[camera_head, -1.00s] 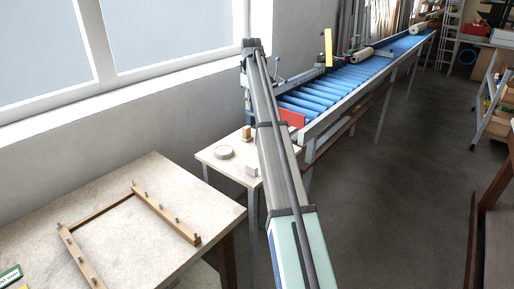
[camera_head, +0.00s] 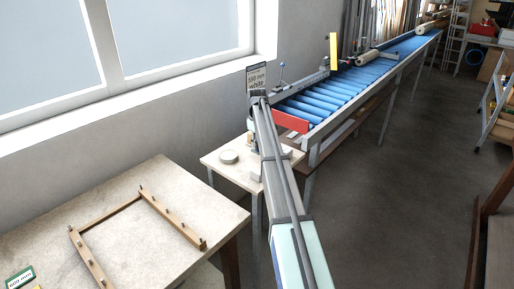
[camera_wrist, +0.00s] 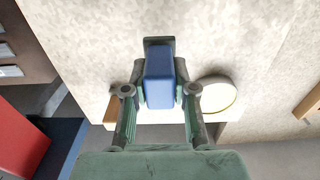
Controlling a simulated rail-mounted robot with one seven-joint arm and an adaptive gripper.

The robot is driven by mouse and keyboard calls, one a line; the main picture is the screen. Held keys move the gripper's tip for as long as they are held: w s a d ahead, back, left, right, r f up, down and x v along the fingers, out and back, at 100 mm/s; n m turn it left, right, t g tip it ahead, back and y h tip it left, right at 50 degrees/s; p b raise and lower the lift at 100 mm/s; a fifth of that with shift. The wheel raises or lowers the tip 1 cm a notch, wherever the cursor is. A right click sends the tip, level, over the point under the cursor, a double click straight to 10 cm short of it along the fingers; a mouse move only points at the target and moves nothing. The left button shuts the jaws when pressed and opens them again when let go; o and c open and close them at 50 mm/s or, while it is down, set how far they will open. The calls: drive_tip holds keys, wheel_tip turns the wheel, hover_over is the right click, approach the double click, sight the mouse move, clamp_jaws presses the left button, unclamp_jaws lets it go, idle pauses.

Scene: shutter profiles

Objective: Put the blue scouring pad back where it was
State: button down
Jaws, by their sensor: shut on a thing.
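In the wrist view my gripper (camera_wrist: 161,90) is shut on the blue scouring pad (camera_wrist: 159,75). The pad is a small rounded block, held between the two fingers. A dark piece shows at its far end; I cannot tell what it is. Pale tabletop lies behind the pad in this view; I cannot tell whether the pad touches it. In the head view my arm covers most of the gripper, and the pad cannot be made out.
A wooden block (camera_wrist: 114,106) shows beside my gripper. The blue roller conveyor (camera_head: 325,100) with a red plate (camera_head: 291,121) stands behind. A wooden frame (camera_head: 172,219) lies on the larger table.

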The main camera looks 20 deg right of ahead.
drive_tip(key=shift+f+p, duration=0.3)
drive_tip(key=shift+f, duration=1.1)
drive_tip(key=shift+f, duration=0.15)
drive_tip(key=c, duration=0.9)
unclamp_jaws()
drive_tip(key=shift+c, duration=0.2)
wheel_tip(320, 180, up, 12)
drive_tip(key=b, duration=0.3)
drive_tip(key=shift+r, duration=0.2)
